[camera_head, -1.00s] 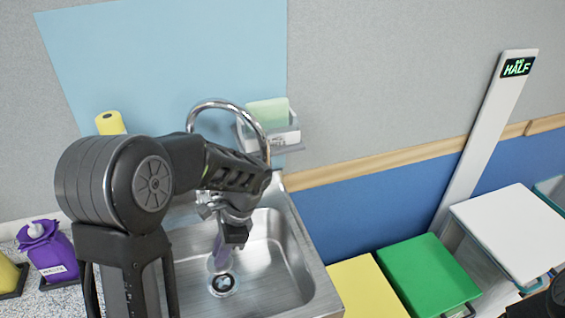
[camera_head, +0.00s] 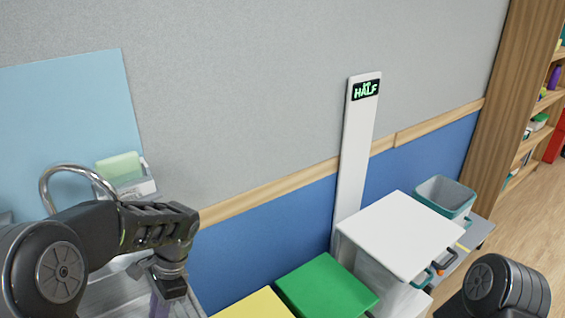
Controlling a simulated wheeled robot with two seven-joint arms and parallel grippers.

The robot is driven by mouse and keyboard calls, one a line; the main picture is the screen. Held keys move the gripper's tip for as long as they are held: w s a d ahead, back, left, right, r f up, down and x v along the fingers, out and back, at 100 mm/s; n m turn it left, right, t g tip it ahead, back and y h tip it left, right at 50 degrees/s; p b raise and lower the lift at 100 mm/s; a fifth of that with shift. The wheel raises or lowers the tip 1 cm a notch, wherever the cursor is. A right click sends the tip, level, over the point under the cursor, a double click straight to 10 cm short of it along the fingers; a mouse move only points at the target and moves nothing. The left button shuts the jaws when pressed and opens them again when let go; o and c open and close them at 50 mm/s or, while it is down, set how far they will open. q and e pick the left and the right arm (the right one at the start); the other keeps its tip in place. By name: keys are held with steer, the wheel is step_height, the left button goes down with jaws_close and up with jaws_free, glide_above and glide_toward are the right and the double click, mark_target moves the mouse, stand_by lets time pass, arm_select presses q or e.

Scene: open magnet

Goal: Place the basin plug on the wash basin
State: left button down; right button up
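The metal wash basin (camera_head: 103,297) is at the lower left, cut off by the bottom edge and partly hidden by my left arm. Its curved tap (camera_head: 70,169) rises behind the arm. My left gripper (camera_head: 170,291) points down near the basin's right edge. A narrow purplish piece (camera_head: 158,306) shows below it, cut off by the frame, and I cannot tell what it is or whether it is held. I cannot make out the basin plug. My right arm shows at the lower right, with its gripper out of view.
A green sponge (camera_head: 118,166) sits in a holder behind the tap. Yellow (camera_head: 255,304) and green (camera_head: 325,288) lidded bins and a white-topped box (camera_head: 400,234) stand right of the basin. A white post reading HALF (camera_head: 358,150), an open grey-green bin (camera_head: 445,197) and shelves (camera_head: 515,110) are farther right.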

arm_select(q)
steer(key=w+d+r+p, duration=0.2)
steer(key=d+r, duration=0.1)
steer(key=d, duration=0.3)
steer(key=w+d+r+m+p, duration=0.1)
steer(key=w+d+r+p, duration=0.2)
steer(key=d, duration=0.2)
steer(key=shift+w+d, duration=0.3)
steer(key=shift+d, duration=0.1)
step_height(320, 180, down, 5)
steer(key=n+h+b, duration=0.1)
steer(key=n+b, duration=0.3)
steer(key=shift+n+g, duration=0.4)
